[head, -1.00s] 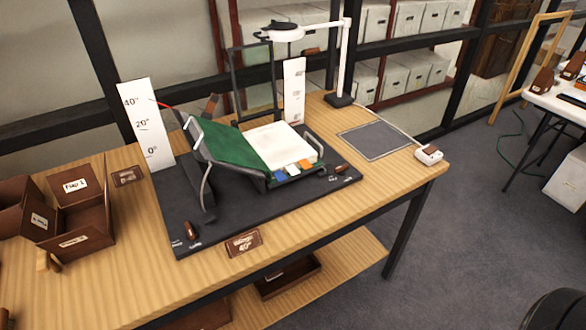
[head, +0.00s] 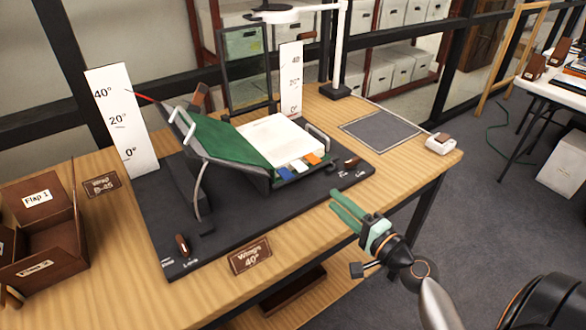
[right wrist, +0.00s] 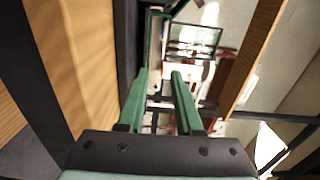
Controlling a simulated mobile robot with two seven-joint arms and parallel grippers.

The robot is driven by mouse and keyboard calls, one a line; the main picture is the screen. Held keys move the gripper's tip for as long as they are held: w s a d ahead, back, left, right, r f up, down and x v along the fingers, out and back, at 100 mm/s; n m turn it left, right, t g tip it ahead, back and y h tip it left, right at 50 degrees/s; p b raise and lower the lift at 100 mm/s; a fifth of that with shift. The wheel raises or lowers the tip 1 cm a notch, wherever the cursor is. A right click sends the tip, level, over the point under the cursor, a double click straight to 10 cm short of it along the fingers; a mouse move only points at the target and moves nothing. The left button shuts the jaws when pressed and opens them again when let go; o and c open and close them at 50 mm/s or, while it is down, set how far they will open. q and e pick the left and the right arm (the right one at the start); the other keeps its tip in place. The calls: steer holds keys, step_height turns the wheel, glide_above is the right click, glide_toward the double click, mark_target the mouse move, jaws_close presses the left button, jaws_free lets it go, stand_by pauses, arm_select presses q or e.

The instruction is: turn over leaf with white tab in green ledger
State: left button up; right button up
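The green ledger (head: 222,145) lies open in a cradle on a dark board, its left cover tilted up. Its white page block (head: 276,138) lies on the right side. A blue tab (head: 286,173), a white tab (head: 300,166) and an orange tab (head: 313,158) stick out along the block's near edge. My right gripper (head: 334,200) is in front of the board's right part, to the right of and nearer than the tabs, touching nothing that I can see. In the right wrist view its green fingers (right wrist: 159,72) are apart with nothing between them. My left gripper is not in view.
A lamp (head: 338,50) and a dark-framed panel (head: 247,70) stand behind the ledger. Angle scales (head: 122,120) flank the cradle. A brown box (head: 45,230) with flaps stands at left. A grey mat (head: 380,131) lies clear at right.

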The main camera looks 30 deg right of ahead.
mark_target(304, 170)
steer(key=shift+w+d+r, duration=0.1)
steer(key=shift+w, duration=0.4)
steer(key=shift+w+r, duration=0.15)
steer(key=shift+w+r+p, duration=0.1)
steer(key=shift+w+p, duration=0.2)
steer(key=w, duration=0.3)
steer(key=w+p, duration=0.1)
steer(key=w, duration=0.2)
steer(key=w+a, duration=0.1)
steer(key=w, duration=0.2)
steer(key=shift+w+p, duration=0.3)
steer(key=shift+p, duration=0.05)
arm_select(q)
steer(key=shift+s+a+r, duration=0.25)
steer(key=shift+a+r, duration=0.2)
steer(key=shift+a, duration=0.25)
arm_select(e)
steer(key=shift+w+f, duration=0.2)
steer(key=shift+w, duration=0.55)
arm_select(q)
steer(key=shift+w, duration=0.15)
arm_select(e)
jaws_close()
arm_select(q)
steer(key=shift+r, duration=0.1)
